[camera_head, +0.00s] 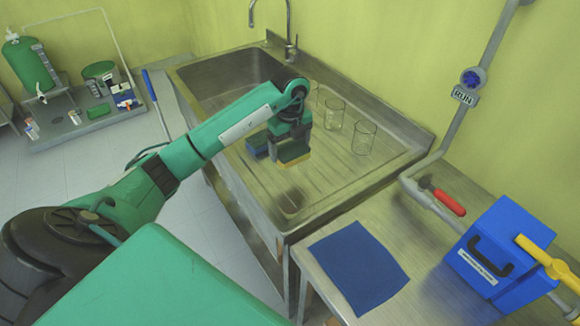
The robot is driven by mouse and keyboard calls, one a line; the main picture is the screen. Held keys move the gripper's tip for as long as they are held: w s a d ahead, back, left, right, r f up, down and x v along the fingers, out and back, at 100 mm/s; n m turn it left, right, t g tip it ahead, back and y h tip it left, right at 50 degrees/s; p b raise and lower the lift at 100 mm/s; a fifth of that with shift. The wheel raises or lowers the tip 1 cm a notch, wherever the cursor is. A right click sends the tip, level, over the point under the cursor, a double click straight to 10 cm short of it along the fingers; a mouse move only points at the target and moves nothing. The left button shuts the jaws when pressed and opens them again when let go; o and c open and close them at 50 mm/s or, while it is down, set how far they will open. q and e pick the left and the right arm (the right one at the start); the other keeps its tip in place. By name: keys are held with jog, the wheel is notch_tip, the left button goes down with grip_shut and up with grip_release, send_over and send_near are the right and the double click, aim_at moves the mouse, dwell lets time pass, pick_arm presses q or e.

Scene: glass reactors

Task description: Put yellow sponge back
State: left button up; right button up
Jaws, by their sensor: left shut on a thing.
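My left gripper (288,143) reaches over the steel sink unit and points down above its ribbed drainboard (325,178). It is shut on the yellow sponge (294,162), which shows as a block with a yellow lower edge and a dark green upper part. The fingers hide part of the sponge. I cannot tell whether the sponge touches the drainboard. My right gripper is not in view.
Glass beakers (364,138) (335,113) stand on the drainboard right of the gripper. The sink basin (225,80) and tap (289,25) lie behind. A blue cloth (358,268), a red-handled tool (448,201) and a blue box (500,250) are on the front right table.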

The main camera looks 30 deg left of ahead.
aim_at(290, 158)
pick_arm(q)
notch_tip(290, 158, down, 5)
jog(key=shift+r+p, duration=0.15)
jog(key=shift+p, duration=0.2)
notch_tip(290, 158, down, 4)
jog(key=shift+p, duration=0.55)
